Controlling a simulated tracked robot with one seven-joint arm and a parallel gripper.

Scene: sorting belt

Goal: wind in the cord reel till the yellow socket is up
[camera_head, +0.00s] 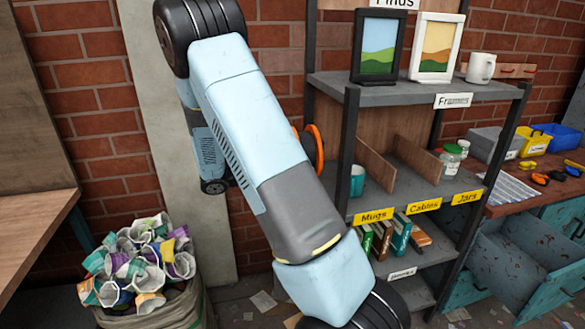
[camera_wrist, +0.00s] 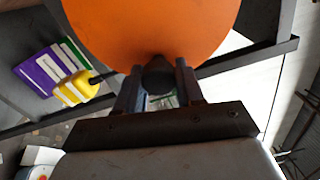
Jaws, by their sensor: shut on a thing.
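The cord reel is an orange disc (camera_wrist: 150,30) filling the top of the wrist view. Its orange edge (camera_head: 318,150) also shows in the head view beside the shelf post, partly behind my arm. My gripper (camera_wrist: 158,72) is shut on a dark crank knob (camera_wrist: 157,80) at the near edge of the disc. The yellow socket (camera_wrist: 76,88) is at the left in the wrist view. A short dark cord runs from it toward the reel's edge. In the head view my arm hides the gripper, and I cannot see the socket there.
A shelf rack (camera_head: 378,95) stands close right of the reel, with picture frames (camera_head: 380,45), a white mug (camera_head: 481,68) and books (camera_head: 400,235). A sack of crumpled cups (camera_head: 140,262) sits lower left. A workbench (camera_head: 535,190) is at the right.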

